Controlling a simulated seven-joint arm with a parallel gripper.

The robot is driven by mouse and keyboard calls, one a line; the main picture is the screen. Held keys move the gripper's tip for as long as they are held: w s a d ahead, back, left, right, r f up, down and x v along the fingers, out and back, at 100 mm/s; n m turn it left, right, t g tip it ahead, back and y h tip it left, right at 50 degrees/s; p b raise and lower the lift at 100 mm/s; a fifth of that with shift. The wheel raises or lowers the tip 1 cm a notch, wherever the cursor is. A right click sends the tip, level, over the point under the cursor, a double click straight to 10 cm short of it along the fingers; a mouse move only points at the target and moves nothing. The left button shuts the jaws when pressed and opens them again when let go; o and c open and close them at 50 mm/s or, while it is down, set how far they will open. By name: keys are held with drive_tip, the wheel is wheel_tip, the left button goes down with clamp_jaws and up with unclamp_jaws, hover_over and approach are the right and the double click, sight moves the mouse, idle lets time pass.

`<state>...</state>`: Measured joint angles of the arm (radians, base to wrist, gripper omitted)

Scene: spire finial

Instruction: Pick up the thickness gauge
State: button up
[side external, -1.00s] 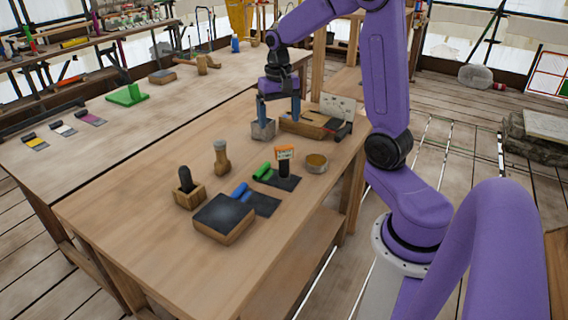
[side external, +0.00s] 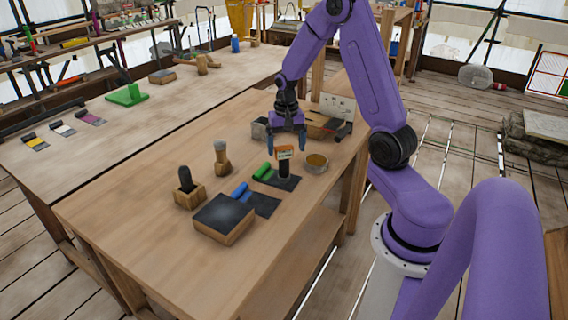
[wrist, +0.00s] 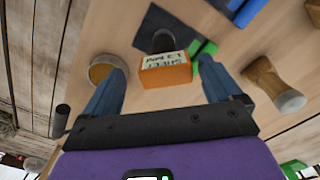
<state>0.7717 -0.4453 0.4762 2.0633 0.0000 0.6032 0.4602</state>
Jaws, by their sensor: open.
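The thickness gauge (side external: 284,164) stands upright on the table, with an orange head and a dark lower body. In the wrist view its orange, lettered head (wrist: 166,72) is between my fingers, nearer the camera than its dark body. My gripper (side external: 287,150) is open, fingers pointing down, at or just above the gauge's head. In the wrist view my gripper (wrist: 163,70) has one blue finger on each side of the head, with gaps visible. Nothing is held. How deep the fingertips reach beside the gauge I cannot tell.
A round tin (side external: 316,163) stands close right of the gauge, and a green roll (side external: 263,171) on a dark sheet close left. A wooden-handled tool (side external: 222,158), a blue roll (side external: 240,190), a dark-topped block (side external: 223,218) and a wooden holder (side external: 189,195) stand further left. The table front is clear.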

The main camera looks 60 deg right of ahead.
sight(284, 159)
drive_tip(key=shift+w+a+f, duration=0.1)
drive_tip(key=shift+w+f, duration=0.05)
drive_tip(key=shift+f, duration=1.35)
drive_tip(key=shift+w+f, duration=0.15)
drive_tip(key=shift+f, duration=1.35)
drive_tip(key=c, duration=1.3)
drive_tip(key=shift+o, duration=0.2)
drive_tip(key=shift+r, duration=0.15)
